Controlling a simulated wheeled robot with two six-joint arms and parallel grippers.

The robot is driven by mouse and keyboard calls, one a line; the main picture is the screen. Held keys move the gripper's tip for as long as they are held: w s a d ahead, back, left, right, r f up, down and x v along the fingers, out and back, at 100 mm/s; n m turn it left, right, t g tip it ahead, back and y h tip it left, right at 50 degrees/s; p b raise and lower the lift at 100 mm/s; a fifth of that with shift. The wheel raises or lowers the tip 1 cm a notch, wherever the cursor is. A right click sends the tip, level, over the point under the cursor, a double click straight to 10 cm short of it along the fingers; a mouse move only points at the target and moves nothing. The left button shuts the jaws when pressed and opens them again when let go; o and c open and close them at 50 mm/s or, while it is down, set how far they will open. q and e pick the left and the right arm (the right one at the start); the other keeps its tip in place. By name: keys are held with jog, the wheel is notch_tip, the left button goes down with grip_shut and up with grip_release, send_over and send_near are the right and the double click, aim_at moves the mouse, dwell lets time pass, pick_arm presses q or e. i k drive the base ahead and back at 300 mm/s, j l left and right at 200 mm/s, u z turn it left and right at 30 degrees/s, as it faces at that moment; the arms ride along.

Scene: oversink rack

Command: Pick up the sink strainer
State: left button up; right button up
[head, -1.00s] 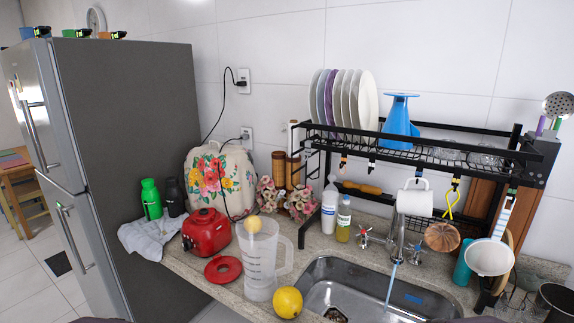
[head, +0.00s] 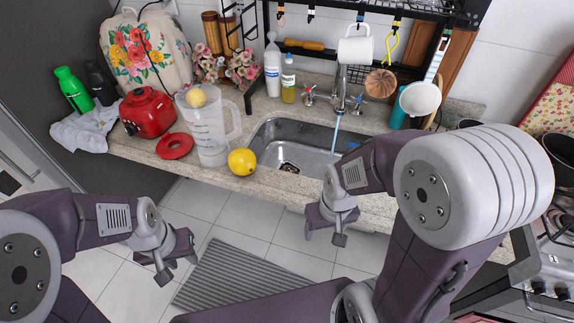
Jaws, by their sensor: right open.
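A small round metal sink strainer (head: 289,168) sits at the drain in the left part of the steel sink basin (head: 318,139). It looks dark inside and is small in this view. My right gripper (head: 329,232) is open and empty, in front of the counter edge, below and right of the strainer in the picture. My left gripper (head: 174,267) hangs over the floor, left of the strainer and apart from everything. Its jaws are too unclear to judge. My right arm covers the right part of the sink front.
Water runs from the faucet (head: 341,95) into the basin. A white mug (head: 355,50) and a white pan (head: 420,98) hang from the rack above.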

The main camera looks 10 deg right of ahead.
aim_at(289, 169)
jog(key=z, duration=2.05)
jog(key=l+u, duration=0.1)
jog(key=u, duration=2.55)
jog(key=i+l, duration=0.4)
